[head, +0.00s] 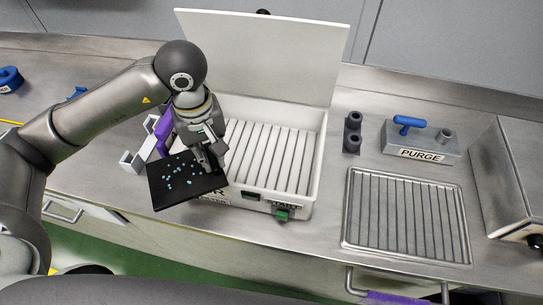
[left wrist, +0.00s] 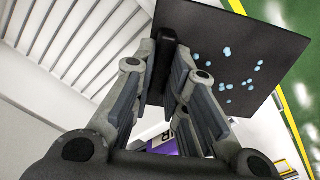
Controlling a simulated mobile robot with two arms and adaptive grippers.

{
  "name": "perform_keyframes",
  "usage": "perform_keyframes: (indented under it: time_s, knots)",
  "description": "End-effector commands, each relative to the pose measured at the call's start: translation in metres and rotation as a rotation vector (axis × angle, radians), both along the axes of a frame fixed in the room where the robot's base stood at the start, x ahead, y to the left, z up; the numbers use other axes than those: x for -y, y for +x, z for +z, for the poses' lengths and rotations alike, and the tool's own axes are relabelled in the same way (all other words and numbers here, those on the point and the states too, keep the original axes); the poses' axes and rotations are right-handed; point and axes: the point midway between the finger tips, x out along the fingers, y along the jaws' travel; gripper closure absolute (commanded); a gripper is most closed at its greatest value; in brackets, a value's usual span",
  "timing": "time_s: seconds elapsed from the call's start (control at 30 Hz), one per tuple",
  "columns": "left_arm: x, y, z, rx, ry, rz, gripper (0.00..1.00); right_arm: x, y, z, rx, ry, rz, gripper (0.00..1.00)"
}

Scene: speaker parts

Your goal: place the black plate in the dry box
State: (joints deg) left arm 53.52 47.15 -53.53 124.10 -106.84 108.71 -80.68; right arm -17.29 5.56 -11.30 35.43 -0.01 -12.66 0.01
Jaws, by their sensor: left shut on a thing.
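The black plate (head: 176,184) with light blue drops on it is in my left gripper (head: 213,168), held by its right edge at the front left corner of the dry box. The plate also shows in the left wrist view (left wrist: 245,50), between the fingers of my left gripper (left wrist: 168,60). The white dry box (head: 312,185) stands on the counter with its lid (head: 265,50) raised. Its ribbed floor looks empty, though my arm hides its left part. The plate overhangs the box's front left side. My right gripper is out of view.
A wire rack (head: 405,215) lies right of the box. Behind it are a PURGE block (head: 421,143) with a blue handle and a dark two-part fitting (head: 352,132). A white bracket (head: 140,158) and a purple part (head: 163,130) are left of the box.

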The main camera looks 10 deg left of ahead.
Motion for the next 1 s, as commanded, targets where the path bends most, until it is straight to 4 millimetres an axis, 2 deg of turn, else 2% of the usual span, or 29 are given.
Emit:
perform_keyframes:
  time_s: [0.2,0.47,0.7,1.0]
  knots:
    - [-0.005,0.022,0.0,0.006,-0.012,0.533,1.0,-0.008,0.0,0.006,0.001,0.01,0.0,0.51]
    - [-0.012,0.045,-0.002,0.007,-0.026,1.138,1.0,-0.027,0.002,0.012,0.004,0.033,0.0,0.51]
    - [-0.019,0.06,-0.006,0.004,-0.03,1.625,1.0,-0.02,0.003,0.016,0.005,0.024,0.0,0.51]
    - [-0.028,0.075,-0.011,-0.001,-0.026,2.15,1.0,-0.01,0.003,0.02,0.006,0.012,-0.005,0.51]
